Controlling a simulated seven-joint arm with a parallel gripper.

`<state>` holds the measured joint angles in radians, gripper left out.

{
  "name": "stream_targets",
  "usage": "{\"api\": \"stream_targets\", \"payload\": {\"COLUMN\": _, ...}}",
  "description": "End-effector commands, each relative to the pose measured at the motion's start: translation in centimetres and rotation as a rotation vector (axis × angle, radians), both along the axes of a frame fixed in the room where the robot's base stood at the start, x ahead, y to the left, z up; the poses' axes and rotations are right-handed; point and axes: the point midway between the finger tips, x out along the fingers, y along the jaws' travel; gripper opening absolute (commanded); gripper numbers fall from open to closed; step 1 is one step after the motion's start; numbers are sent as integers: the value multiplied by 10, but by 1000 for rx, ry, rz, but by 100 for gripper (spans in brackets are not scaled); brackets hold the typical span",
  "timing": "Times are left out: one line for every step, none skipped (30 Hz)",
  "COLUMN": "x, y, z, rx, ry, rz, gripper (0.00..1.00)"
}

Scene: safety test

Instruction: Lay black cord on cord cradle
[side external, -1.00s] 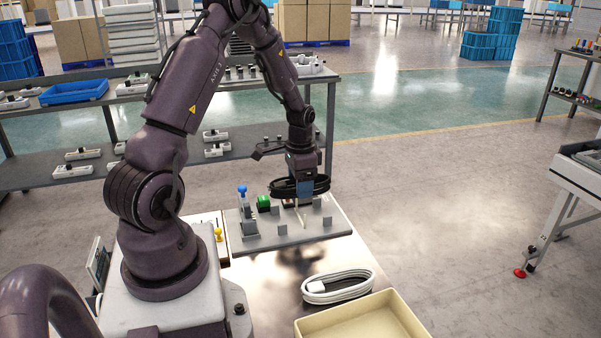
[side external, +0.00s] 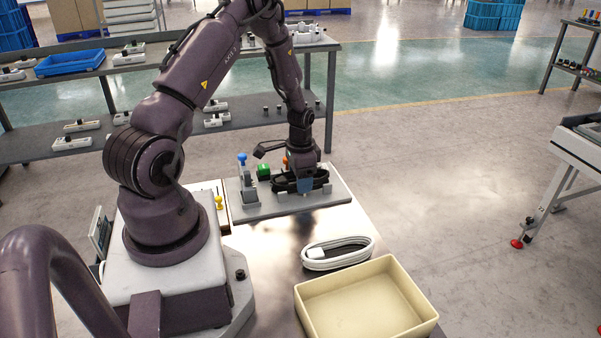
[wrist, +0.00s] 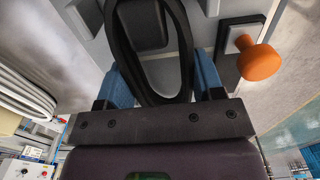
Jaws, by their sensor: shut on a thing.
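The black cord (side external: 284,184) is a coiled loop held by my gripper (side external: 306,184), low over the grey fixture board (side external: 285,207). Upright grey tabs of the cord cradle (side external: 327,188) stand around the coil. I cannot tell whether the cord rests on them. In the wrist view the cord (wrist: 183,40) runs as a loop between the two blue fingers of my gripper (wrist: 163,82). A dark block shows inside the loop. The fingers hide part of the cord and cradle.
An orange knob (wrist: 260,62) stands close beside my gripper. A blue-topped post (side external: 242,160) and a green button (side external: 264,171) stand left on the board. A coiled white cable (side external: 338,254) and a cream tray (side external: 366,300) are nearer the camera. Bare table lies between.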

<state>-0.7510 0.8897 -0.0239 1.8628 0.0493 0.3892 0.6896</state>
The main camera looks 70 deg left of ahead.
Motion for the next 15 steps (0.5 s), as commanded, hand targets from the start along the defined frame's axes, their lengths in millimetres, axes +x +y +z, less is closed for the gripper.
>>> {"api": "stream_targets", "payload": {"x": 0, "y": 0, "z": 0, "rx": 1, "ry": -1, "rz": 0, "gripper": 34}}
{"api": "stream_targets", "payload": {"x": 0, "y": 0, "z": -1, "rx": 1, "ry": -1, "rz": 0, "gripper": 34}}
{"api": "stream_targets", "payload": {"x": 0, "y": 0, "z": -1, "rx": 1, "ry": -1, "rz": 0, "gripper": 34}}
{"api": "stream_targets", "payload": {"x": 0, "y": 0, "z": -1, "rx": 1, "ry": -1, "rz": 0, "gripper": 34}}
{"api": "stream_targets", "payload": {"x": 0, "y": 0, "z": -1, "rx": 1, "ry": -1, "rz": 0, "gripper": 34}}
{"api": "stream_targets", "payload": {"x": 0, "y": 0, "z": -1, "rx": 1, "ry": -1, "rz": 0, "gripper": 34}}
{"api": "stream_targets", "payload": {"x": 0, "y": 0, "z": -1, "rx": 1, "ry": -1, "rz": 0, "gripper": 34}}
{"api": "stream_targets", "payload": {"x": 0, "y": 0, "z": -1, "rx": 1, "ry": -1, "rz": 0, "gripper": 34}}
{"api": "stream_targets", "payload": {"x": 0, "y": 0, "z": -1, "rx": 1, "ry": -1, "rz": 0, "gripper": 68}}
{"api": "stream_targets", "payload": {"x": 0, "y": 0, "z": -1, "rx": 1, "ry": -1, "rz": 0, "gripper": 75}}
{"api": "stream_targets", "payload": {"x": 0, "y": 0, "z": -1, "rx": 1, "ry": -1, "rz": 0, "gripper": 82}}
{"api": "stream_targets", "payload": {"x": 0, "y": 0, "z": -1, "rx": 0, "ry": -1, "rz": 0, "gripper": 91}}
{"api": "stream_targets", "payload": {"x": 0, "y": 0, "z": -1, "rx": 0, "ry": -1, "rz": 0, "gripper": 91}}
{"api": "stream_targets", "payload": {"x": 0, "y": 0, "z": -1, "rx": 0, "ry": -1, "rz": 0, "gripper": 91}}
{"api": "stream_targets", "payload": {"x": 0, "y": 0, "z": -1, "rx": 0, "ry": 0, "rz": 0, "gripper": 91}}
